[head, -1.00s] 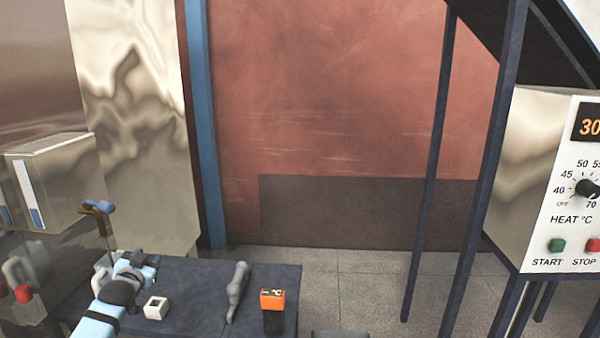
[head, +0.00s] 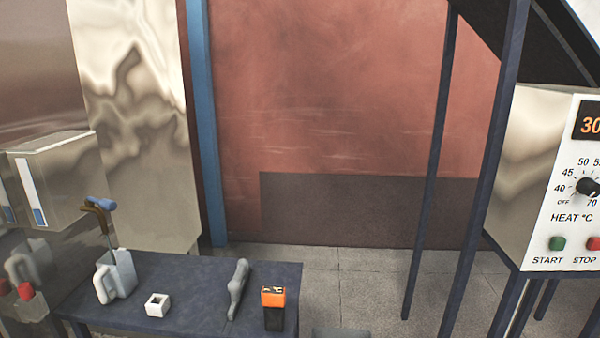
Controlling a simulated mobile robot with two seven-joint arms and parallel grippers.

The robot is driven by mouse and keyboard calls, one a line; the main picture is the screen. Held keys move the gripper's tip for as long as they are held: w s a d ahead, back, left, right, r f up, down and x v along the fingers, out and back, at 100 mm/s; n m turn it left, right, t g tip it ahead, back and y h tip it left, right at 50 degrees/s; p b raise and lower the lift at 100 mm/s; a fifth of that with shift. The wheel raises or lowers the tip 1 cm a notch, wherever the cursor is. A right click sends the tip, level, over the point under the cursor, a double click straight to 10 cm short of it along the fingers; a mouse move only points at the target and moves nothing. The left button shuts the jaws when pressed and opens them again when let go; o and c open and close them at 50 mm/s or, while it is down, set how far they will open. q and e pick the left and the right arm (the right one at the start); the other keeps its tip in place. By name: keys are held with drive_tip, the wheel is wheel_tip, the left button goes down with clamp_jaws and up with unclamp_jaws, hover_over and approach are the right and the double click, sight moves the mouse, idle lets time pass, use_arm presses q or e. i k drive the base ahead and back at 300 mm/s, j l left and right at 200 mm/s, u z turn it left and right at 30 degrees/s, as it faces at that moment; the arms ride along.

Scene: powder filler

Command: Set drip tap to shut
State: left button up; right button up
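I cannot make out a part that is clearly the drip tap. A thin rod with a blue and brown head (head: 98,208) stands up at a white jug (head: 118,273) on the dark table; whether it belongs to a tap, I cannot tell. A steel box (head: 58,185) with an upright gauge strip, blue at its bottom, is at the left. Below it, a grey shape (head: 28,262) and a red knob-like piece (head: 25,291) show at the left edge, perhaps partly reflections. Neither of my grippers is in view.
The dark table (head: 190,290) also holds a small white square cup (head: 157,304), a grey handled tool (head: 238,288) and an orange-and-black meter (head: 273,308). A control panel (head: 570,220) reading 30 is at the right, near dark posts. The middle floor (head: 365,275) is clear.

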sight(106, 204)
drive_tip(key=u, duration=1.25)
